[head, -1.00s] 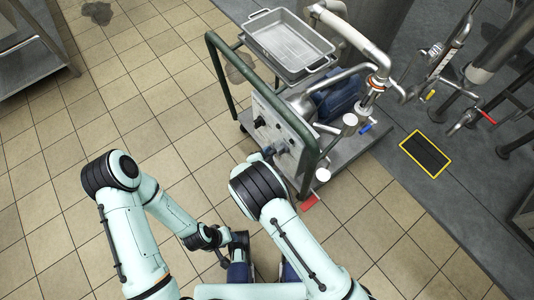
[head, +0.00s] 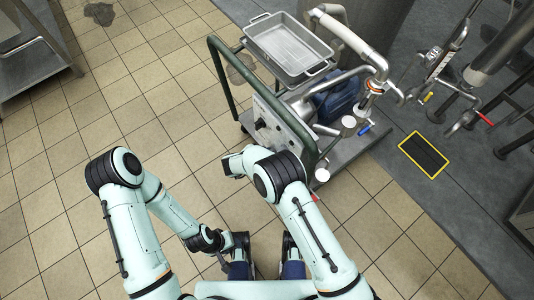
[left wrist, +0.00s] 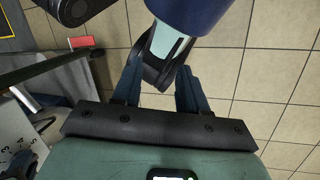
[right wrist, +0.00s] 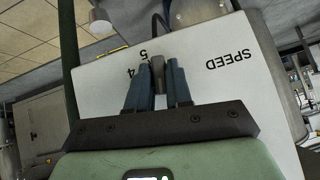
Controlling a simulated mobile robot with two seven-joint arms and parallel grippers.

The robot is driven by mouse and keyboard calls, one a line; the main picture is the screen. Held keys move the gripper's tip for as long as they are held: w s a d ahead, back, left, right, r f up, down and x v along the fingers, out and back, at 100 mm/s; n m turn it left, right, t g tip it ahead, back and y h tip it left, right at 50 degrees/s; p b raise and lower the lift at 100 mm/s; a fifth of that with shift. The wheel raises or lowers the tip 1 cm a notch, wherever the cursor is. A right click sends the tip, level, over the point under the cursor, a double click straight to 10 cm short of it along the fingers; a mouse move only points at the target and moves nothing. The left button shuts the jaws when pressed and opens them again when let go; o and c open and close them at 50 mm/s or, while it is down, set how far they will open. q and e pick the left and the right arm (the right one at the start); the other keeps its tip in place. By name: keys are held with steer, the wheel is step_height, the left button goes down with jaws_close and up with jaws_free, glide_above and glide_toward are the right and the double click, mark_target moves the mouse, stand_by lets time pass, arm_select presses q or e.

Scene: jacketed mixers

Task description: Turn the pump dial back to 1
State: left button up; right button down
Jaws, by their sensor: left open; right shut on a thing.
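The white pump panel (right wrist: 220,90) fills the right wrist view, with "SPEED", "4" and "5" printed on it upside down. My right gripper (right wrist: 160,90) is shut on the dark pump dial (right wrist: 158,68), which stands between its two fingers. The pointer and the number it faces are hidden. In the head view the panel (head: 266,112) is on the cart's near left side; my right arm covers its lower part. My left gripper (left wrist: 158,90) is open and empty over the floor. Part of a panel with digits (left wrist: 18,125) shows at the left wrist view's lower left.
The cart's green rail (head: 228,75) frames the panel. A red piece (left wrist: 82,42) shows low beside the rail. Tiled floor to the left is free.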

arm_select(q)
steer(key=shift+w+a+f+t+b, duration=0.3)
steer(key=shift+w+f+b, duration=0.2)
steer(key=shift+w+f, duration=0.15)
arm_select(e)
steer(key=shift+n+g+h, duration=0.4)
steer(key=shift+g, duration=0.3)
steer(key=c, duration=1.1)
jaws_free()
steer(key=shift+a+r, duration=0.1)
arm_select(q)
steer(key=shift+s+d+r+p, duration=0.15)
steer(key=shift+s+r+p, duration=0.25)
steer(key=shift+r+p, duration=0.1)
steer(key=shift+s+d+r+p, duration=0.15)
steer(key=shift+s+r+p, duration=0.25)
steer(key=shift+r+p, duration=0.1)
arm_select(e)
steer(key=v, duration=1.3)
steer(key=shift+r, duration=0.1)
